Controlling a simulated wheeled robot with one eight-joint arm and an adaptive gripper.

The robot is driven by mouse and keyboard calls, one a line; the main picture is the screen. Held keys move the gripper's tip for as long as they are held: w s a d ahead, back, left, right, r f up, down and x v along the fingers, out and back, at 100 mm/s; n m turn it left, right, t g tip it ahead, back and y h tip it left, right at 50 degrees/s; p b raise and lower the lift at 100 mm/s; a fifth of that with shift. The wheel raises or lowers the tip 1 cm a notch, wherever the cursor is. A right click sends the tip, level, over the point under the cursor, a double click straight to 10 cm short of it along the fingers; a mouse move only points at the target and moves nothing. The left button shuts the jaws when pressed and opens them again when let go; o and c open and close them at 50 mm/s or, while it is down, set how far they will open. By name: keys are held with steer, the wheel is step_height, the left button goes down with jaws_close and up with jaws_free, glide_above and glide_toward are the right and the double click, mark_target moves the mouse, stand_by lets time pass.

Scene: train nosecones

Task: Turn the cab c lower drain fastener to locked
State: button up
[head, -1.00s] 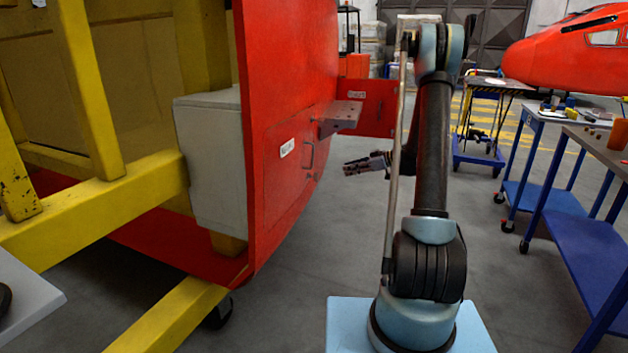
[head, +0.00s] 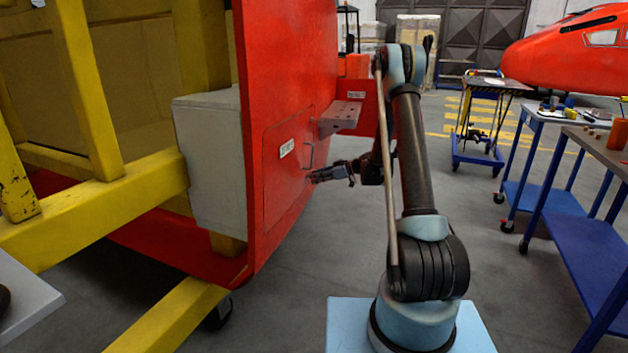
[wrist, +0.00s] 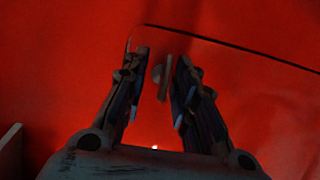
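In the wrist view, my gripper (wrist: 161,72) points at a red panel with its two fingers apart. A small brownish tab, likely the drain fastener (wrist: 161,80), shows between the fingertips, nearer the right finger. I cannot tell whether a finger touches it, nor which way it is turned. In the head view, my gripper (head: 313,178) is beside the lower part of the red hatch (head: 283,195), close to its surface. The fastener itself cannot be made out there.
The hatch has a white label (head: 287,148) and a metal handle (head: 309,156). A drilled bracket (head: 340,118) juts out above my gripper. A yellow frame (head: 100,205) stands at left. Blue carts (head: 590,215) stand at right, with clear floor between.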

steer(key=shift+a+f, duration=0.15)
steer(key=shift+a, duration=0.2)
